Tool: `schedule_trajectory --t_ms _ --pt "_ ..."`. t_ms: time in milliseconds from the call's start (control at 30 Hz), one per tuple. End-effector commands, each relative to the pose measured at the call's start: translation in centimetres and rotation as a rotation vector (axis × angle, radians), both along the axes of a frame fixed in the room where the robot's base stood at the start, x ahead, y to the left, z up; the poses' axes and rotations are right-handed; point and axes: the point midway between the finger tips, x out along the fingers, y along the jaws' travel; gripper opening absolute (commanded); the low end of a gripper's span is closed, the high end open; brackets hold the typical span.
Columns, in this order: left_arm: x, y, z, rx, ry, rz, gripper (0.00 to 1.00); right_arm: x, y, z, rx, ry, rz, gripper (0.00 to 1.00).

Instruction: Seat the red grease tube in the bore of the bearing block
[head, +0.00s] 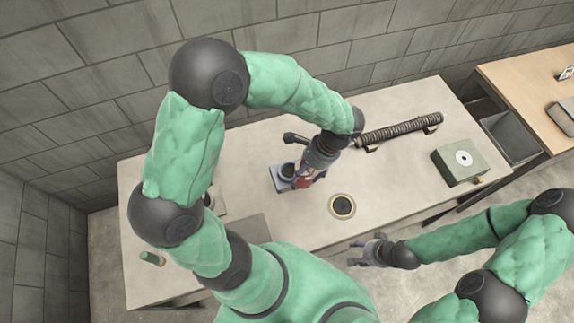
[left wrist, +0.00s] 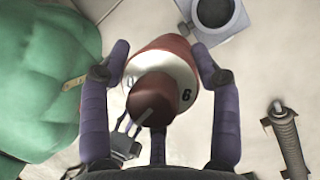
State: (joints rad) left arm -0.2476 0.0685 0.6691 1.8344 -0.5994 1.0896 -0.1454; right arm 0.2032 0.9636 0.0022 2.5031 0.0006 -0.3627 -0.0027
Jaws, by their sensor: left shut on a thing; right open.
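My left gripper (head: 303,179) is shut on the red grease tube (head: 303,184), beside the bearing block (head: 277,184) on the table. In the left wrist view the tube (left wrist: 157,52) is red with a white numbered band and sits between the two fingers (left wrist: 165,70). The block (left wrist: 232,27) is grey with a dark round bore, which is open and empty. The tube is outside the bore, to one side of it; its height above the table is hard to tell. My right gripper (head: 371,251) is open and empty, off the table's front edge.
A ribbed rod (head: 400,128) lies on supports at the back right. A green box (head: 450,168) with a white disc stands at the right end. A dark round disc with a pale rim (head: 342,206) lies near the front. A small green cylinder (head: 151,258) stands at the left.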

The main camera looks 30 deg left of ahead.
Motion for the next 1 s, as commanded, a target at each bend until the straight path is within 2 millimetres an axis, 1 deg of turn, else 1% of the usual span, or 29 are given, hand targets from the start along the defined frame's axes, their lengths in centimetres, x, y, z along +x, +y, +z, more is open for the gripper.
schedule_trajectory --t_ms 33,167,200,300,400,500,667,767,900,1000 --pt "0.6 1.0 -0.6 0.0 0.0 0.007 0.25 0.0 0.0 -0.2 0.0 0.0 0.0 0.52" --pt "2.0 3.3 -1.8 -0.001 0.001 0.006 0.25 0.0 0.0 -0.5 0.0 0.0 0.0 0.52" --pt "2.3 3.9 -2.5 0.0 0.003 0.004 0.25 0.0 0.0 -0.7 0.0 0.0 0.001 0.52" --pt "3.1 5.0 -4.3 0.001 0.002 0.002 0.25 0.0 0.0 -1.1 0.0 0.001 0.001 0.52" --pt "3.7 6.0 -5.6 0.0 0.002 0.002 0.25 0.0 0.0 -1.3 0.0 0.001 0.001 0.52" --pt "4.1 6.6 -6.4 0.0 0.0 0.001 0.25 0.0 0.0 -1.4 0.0 0.001 0.001 0.52" --pt "4.4 7.0 -6.9 -0.001 -0.001 0.0 0.25 0.0 0.0 -1.5 0.0 0.001 0.001 0.52" --pt "4.7 7.5 -7.7 0.0 0.0 0.0 0.25 0.0 0.0 -1.7 0.0 0.001 0.001 0.52" --pt "4.6 7.5 -9.8 -0.001 0.003 -0.001 0.25 0.0 0.0 -2.2 0.0 0.001 0.001 0.52" --pt "4.7 7.6 -10.7 0.0 0.0 -0.002 0.25 0.0 0.0 -2.4 0.0 0.001 0.001 0.52"
